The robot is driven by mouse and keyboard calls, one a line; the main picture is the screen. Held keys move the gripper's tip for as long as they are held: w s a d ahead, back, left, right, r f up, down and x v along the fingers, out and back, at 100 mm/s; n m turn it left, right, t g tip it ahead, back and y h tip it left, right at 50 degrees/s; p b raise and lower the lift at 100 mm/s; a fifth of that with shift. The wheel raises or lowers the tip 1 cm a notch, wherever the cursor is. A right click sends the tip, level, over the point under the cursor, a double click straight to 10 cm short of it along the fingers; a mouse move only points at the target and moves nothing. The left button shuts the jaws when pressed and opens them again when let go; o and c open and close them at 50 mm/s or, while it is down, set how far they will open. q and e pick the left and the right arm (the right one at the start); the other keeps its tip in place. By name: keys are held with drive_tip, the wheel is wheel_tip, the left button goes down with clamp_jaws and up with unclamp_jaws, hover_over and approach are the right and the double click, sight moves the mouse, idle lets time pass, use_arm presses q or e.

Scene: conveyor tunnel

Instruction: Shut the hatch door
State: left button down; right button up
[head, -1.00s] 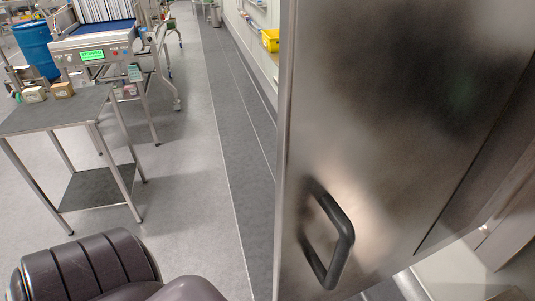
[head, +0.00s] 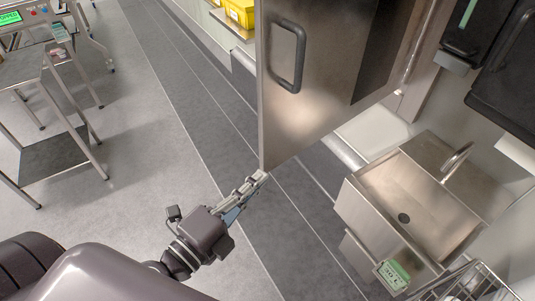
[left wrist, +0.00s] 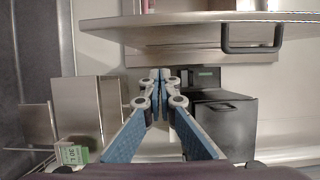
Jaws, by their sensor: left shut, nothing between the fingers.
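The hatch door (head: 320,105) is a brushed steel panel that stands open, jutting out over the floor. Its black bar handle (head: 290,58) is on the face turned to me. My left gripper (head: 262,176) is shut and empty. Its tips are close to the door's lower left corner; I cannot tell whether they touch. In the left wrist view the door's edge (left wrist: 185,19) runs across the top with the handle (left wrist: 252,40) at the right, and the shut fingertips (left wrist: 160,74) show below it. My right gripper is not in view.
A steel sink (head: 420,200) with a green-labelled box (head: 393,274) and a wire rack (head: 470,285) stands at the right. Black cases (head: 490,80) hang at the upper right. A small table (head: 55,150) stands at the left. The floor between is clear.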

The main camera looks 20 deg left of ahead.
sight(273, 141)
use_arm(q)
drive_tip(key=w, duration=1.1)
drive_tip(key=shift+w+r+b, duration=0.15)
drive_tip(key=shift+w+b, duration=0.1)
drive_tip(key=shift+b, duration=0.05)
drive_tip(key=shift+w+a, duration=0.1)
drive_tip(key=shift+a, duration=0.25)
drive_tip(key=shift+d, duration=0.1)
drive_tip(key=shift+w, duration=0.1)
